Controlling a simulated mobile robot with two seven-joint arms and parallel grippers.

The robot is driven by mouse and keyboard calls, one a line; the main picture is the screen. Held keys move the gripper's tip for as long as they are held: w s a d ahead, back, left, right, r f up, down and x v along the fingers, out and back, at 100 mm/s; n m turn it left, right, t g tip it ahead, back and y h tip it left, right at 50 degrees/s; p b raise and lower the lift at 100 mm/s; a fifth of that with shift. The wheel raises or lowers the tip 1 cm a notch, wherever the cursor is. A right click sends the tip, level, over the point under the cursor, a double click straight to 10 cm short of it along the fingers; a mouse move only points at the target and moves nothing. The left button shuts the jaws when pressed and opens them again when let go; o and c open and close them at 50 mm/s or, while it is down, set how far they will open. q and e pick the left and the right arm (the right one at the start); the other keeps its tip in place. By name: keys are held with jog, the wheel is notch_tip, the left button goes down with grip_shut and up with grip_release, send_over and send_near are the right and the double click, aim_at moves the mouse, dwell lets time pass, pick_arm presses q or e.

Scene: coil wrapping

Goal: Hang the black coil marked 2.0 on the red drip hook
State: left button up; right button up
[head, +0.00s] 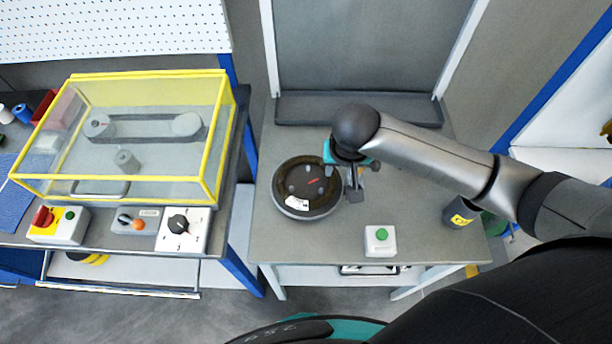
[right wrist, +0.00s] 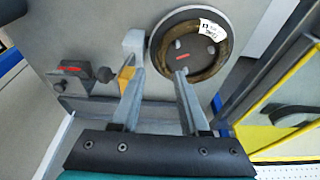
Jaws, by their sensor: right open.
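A dark brown-black ring, which looks like the coil, lies flat on a round turntable (head: 283,207) on the grey table. Its white label (head: 297,203) is too small to read. The coil (right wrist: 222,62) and its label (right wrist: 212,28) also show in the right wrist view. My right gripper (head: 355,190) is at the turntable's right side. In the right wrist view its two fingers (right wrist: 155,75) are apart with nothing held between them, and one tip overlaps the coil's edge; contact cannot be told. No red drip hook can be made out. My left gripper is not in view.
A white box with a green button (head: 380,241) stands at the table's front. A yellow-framed clear guard (head: 140,182) covers a bench at left, with control boxes before it. A grey device with a red part (right wrist: 75,70) shows beside the turntable in the wrist view.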

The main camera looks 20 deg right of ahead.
send_near(333, 180)
jog(key=f, duration=0.1)
jog(key=f+b, duration=0.1)
jog(key=f, duration=0.1)
jog(key=shift+s, duration=0.4)
jog(key=shift+w+f, duration=0.2)
jog(key=shift+f, duration=0.25)
jog(key=w+f, duration=0.1)
jog(key=f, duration=0.2)
jog(key=shift+w+d+b, duration=0.2)
jog(key=shift+w+b, duration=0.1)
jog(key=shift+w, duration=0.1)
jog(key=shift+x, duration=0.8)
jog(key=shift+c, duration=0.3)
grip_shut()
jog(key=shift+r, duration=0.1)
